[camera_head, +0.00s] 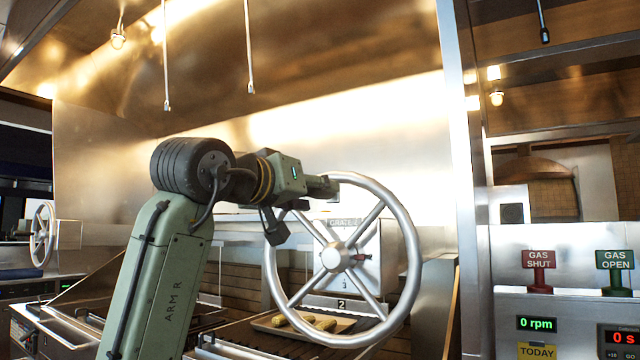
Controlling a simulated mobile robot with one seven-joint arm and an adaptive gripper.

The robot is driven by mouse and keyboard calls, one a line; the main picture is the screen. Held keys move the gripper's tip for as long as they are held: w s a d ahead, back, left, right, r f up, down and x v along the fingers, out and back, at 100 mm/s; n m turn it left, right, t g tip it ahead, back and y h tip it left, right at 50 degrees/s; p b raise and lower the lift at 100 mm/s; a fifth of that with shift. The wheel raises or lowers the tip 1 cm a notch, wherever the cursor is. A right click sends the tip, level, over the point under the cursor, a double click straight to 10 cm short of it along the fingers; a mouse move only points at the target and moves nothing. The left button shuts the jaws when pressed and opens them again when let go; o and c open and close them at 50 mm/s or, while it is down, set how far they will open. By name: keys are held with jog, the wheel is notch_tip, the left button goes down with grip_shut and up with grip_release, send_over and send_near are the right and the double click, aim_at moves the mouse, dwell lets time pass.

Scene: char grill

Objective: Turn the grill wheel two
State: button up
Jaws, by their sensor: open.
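The grill wheel (335,257) is a large silver handwheel with several spokes and a round hub, in the middle of the head view. A small plate with the number 2 (341,304) shows through its lower part. My gripper (328,187) is dark and open, at the wheel's upper left rim. Its fingertips overlap the rim in the picture; I cannot tell whether they touch it. The wrist and gripper hide a part of the upper left rim.
A second, smaller wheel (42,235) stands at far left. A metal post (467,180) rises right of the wheel. Red GAS SHUT (538,260) and green GAS OPEN (614,260) signs stand at right.

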jog(key=shift+x, duration=1.3)
jog(key=shift+c, duration=0.4)
jog(key=shift+s, duration=0.1)
grip_shut()
